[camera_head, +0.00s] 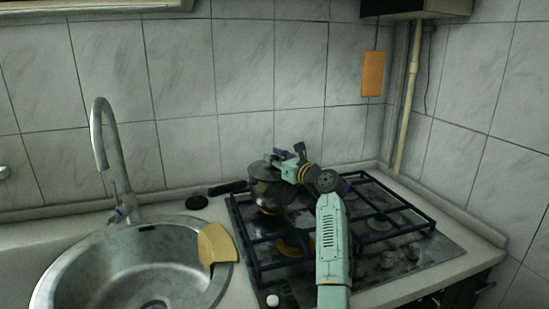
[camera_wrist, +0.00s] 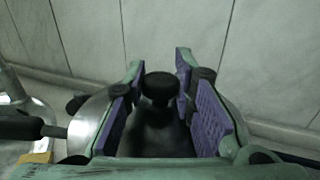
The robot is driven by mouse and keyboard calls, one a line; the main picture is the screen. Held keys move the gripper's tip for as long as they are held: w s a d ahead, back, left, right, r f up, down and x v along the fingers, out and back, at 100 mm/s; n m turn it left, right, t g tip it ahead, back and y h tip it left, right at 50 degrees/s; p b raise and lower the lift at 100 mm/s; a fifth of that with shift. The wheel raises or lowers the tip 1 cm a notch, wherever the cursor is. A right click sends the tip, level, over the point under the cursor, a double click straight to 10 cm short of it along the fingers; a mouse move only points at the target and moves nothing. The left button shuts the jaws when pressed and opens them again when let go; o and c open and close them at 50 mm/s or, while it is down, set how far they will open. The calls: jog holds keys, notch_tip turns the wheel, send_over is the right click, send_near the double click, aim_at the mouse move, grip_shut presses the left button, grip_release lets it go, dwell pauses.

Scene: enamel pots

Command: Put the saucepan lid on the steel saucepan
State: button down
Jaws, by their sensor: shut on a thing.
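The steel saucepan (camera_head: 268,193) stands on the back left of the hob, its dark handle (camera_head: 228,187) pointing left. In the wrist view its steel side (camera_wrist: 88,128) and handle (camera_wrist: 35,128) show at left. The saucepan lid (camera_head: 262,171) is at the top of the pan; whether it sits fully on the rim I cannot tell. Its black knob (camera_wrist: 160,88) is between the purple finger pads in the wrist view. My gripper (camera_head: 287,160) is shut on the lid, over the pan; it also shows in the wrist view (camera_wrist: 160,72). The fingers hide part of the lid.
The black hob grate (camera_head: 385,205) surrounds the pan. A round sink (camera_head: 140,270) with a tall tap (camera_head: 103,150) is at left, with a yellow cloth-like piece (camera_head: 215,243) on its rim. A small black disc (camera_head: 197,202) lies on the counter. The tiled wall is close behind.

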jog(key=c, duration=1.3)
grip_release()
jog(key=shift+f, duration=0.25)
